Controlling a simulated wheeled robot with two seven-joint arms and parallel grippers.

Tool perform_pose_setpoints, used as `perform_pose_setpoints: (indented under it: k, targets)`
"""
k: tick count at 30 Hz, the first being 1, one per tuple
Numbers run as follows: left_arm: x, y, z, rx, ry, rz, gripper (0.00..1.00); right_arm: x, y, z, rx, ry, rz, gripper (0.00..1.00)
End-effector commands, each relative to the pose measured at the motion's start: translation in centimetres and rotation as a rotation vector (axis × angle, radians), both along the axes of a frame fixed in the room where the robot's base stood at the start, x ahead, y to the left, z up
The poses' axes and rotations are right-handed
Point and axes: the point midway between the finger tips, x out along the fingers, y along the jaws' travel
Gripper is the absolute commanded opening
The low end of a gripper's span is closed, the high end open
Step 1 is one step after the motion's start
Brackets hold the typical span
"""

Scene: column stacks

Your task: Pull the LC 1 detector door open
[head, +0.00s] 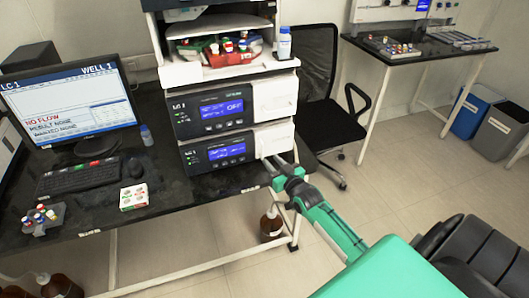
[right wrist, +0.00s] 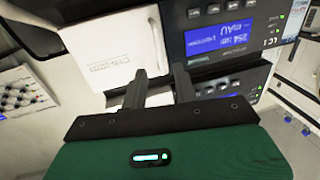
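The LC 1 detector is the lower of two stacked white-and-dark modules; its blue display (head: 226,151) is lit. Its white door (head: 273,139) is at the right of its front and looks closed or nearly so. In the right wrist view, which is upside down, the door (right wrist: 105,62) fills the upper left. My right gripper (head: 275,163) is at the lower part of the door. In the wrist view its two dark fingers (right wrist: 159,72) are apart, near the door's display-side edge, with nothing clearly held. Contact cannot be told. My left gripper is not in view.
A second LC 1 module (head: 222,106) sits directly above, with a tray of bottles (head: 232,52) higher up. The monitor (head: 70,99) and keyboard (head: 78,175) are at left on the black bench. A chair (head: 328,105) stands behind at right. A brown bottle (head: 271,224) is below.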

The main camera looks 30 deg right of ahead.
Motion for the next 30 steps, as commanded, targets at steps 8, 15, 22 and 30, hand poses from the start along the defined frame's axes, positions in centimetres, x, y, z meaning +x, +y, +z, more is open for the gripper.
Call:
perform_pose_setpoints:
  k: [8, 15, 22, 30]
  targets:
    - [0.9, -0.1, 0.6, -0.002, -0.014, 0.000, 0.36, 4.1, -0.2, 0.1, -0.001, -0.001, 0.000, 0.30]
    - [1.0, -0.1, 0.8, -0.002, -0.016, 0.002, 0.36, 5.6, -0.2, 0.0, -0.001, 0.000, 0.000, 0.30]
    - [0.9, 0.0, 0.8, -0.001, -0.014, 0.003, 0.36, 5.8, -0.2, 0.0, -0.001, 0.000, 0.000, 0.30]
    - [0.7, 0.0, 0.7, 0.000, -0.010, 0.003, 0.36, 5.8, -0.2, 0.0, -0.001, 0.000, 0.000, 0.00]
